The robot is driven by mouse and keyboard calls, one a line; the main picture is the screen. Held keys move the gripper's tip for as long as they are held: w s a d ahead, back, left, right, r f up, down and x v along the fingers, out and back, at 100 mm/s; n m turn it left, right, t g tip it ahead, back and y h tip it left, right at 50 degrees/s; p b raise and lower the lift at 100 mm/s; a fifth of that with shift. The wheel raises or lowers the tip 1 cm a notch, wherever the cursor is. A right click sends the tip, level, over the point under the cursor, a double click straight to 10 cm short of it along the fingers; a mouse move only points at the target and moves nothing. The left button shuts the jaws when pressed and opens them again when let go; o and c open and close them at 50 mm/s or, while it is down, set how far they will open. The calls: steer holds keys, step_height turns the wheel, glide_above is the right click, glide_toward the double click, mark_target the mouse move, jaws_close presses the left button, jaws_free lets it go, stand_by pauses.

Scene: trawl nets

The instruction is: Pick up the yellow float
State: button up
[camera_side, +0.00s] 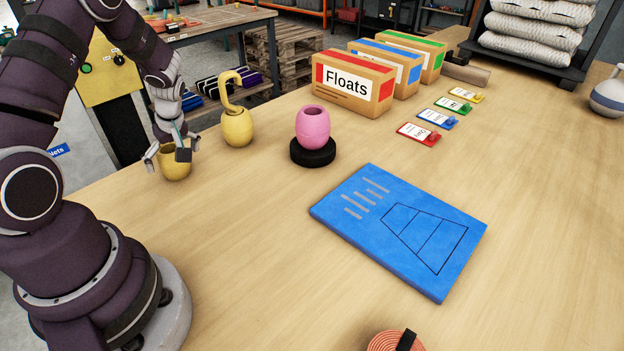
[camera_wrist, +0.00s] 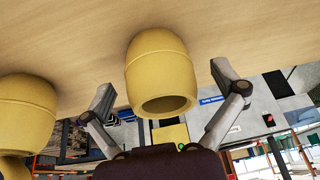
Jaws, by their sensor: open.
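A plain yellow float (camera_side: 175,167) with an open hole in its top stands on the wooden table near its left edge. My gripper (camera_side: 171,153) is open over it, its fingers partly hiding it. In the wrist view the same yellow float (camera_wrist: 158,65) sits between the spread fingers of my gripper (camera_wrist: 163,80), with a visible gap on each side. A second yellow float (camera_side: 238,128), with a curved yellow hook on top, stands just to the right. It also shows at the left of the wrist view (camera_wrist: 24,108).
A pink float (camera_side: 313,128) stands on a black round base. A blue board (camera_side: 400,230) lies mid-table. Boxes, the front one labelled Floats (camera_side: 350,84), and several coloured tags stand behind. An orange coil (camera_side: 396,341) lies at the front edge. The table's left front is clear.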

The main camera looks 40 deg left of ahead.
steer(key=shift+a+f, duration=0.25)
steer(key=shift+f, duration=0.35)
steer(key=shift+c, duration=0.3)
steer(key=c, duration=1.2)
